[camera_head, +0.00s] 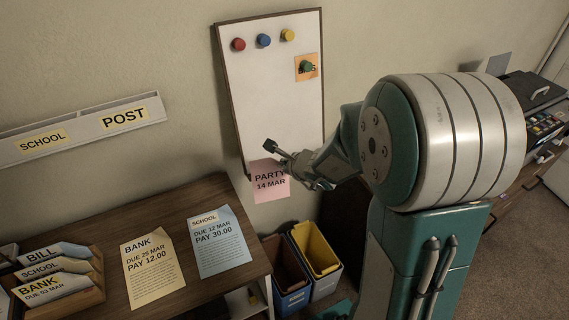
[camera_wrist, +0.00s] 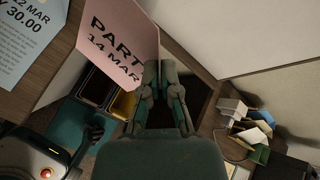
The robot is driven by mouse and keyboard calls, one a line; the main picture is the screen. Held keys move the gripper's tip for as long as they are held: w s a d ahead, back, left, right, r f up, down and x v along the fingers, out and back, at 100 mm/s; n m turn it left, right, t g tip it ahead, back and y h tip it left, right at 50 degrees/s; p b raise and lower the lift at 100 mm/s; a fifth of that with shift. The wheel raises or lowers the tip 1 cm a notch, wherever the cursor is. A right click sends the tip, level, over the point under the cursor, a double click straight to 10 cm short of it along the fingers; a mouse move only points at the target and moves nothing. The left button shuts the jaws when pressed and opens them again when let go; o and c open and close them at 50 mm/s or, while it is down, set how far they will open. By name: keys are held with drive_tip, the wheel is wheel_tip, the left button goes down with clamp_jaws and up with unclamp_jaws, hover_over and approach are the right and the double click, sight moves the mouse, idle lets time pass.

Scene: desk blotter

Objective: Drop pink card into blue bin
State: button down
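The pink card (camera_head: 270,182) reads "PARTY 14 MAR" and hangs by the lower left corner of the whiteboard. In the wrist view the card (camera_wrist: 112,40) is large, its right edge at my fingertips. My gripper (camera_wrist: 160,65) has its fingers close together and looks shut on that edge; the last letter of "PARTY" is hidden there. In the head view my gripper (camera_head: 291,176) is at the card's right side. The bin with a blue front and dark brown inside (camera_head: 293,299) stands on the floor below the card, next to the desk.
A bin with a yellow inside (camera_head: 330,270) stands right of the blue-fronted one. The desk (camera_head: 190,205) holds a yellow bank letter (camera_head: 152,270), a blue school letter (camera_head: 221,240) and a letter rack (camera_head: 85,303). The whiteboard (camera_head: 275,90) bears several magnets and an orange note (camera_head: 300,72).

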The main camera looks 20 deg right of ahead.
drive_tip(key=shift+w+f, duration=0.15)
drive_tip(key=shift+f, duration=0.05)
drive_tip(key=shift+w+d+f, duration=0.15)
drive_tip(key=shift+w+f, duration=0.15)
drive_tip(key=shift+f, duration=0.15)
drive_tip(key=w+d+f+n+y, duration=0.1)
drive_tip(key=w+f, duration=0.2)
drive_tip(key=f, duration=0.7)
drive_tip(key=w+d+f+n+y, duration=0.1)
drive_tip(key=w+f, duration=0.2)
drive_tip(key=f, duration=0.7)
drive_tip(key=s+d+f, duration=0.1)
drive_tip(key=s+f, duration=0.1)
drive_tip(key=f, duration=0.8)
drive_tip(key=s+f+t, duration=0.1)
drive_tip(key=s+f, duration=0.2)
drive_tip(key=f, duration=0.8)
drive_tip(key=shift+s+d, duration=0.15)
drive_tip(key=shift+d, duration=0.25)
drive_tip(key=shift+f, duration=2.05)
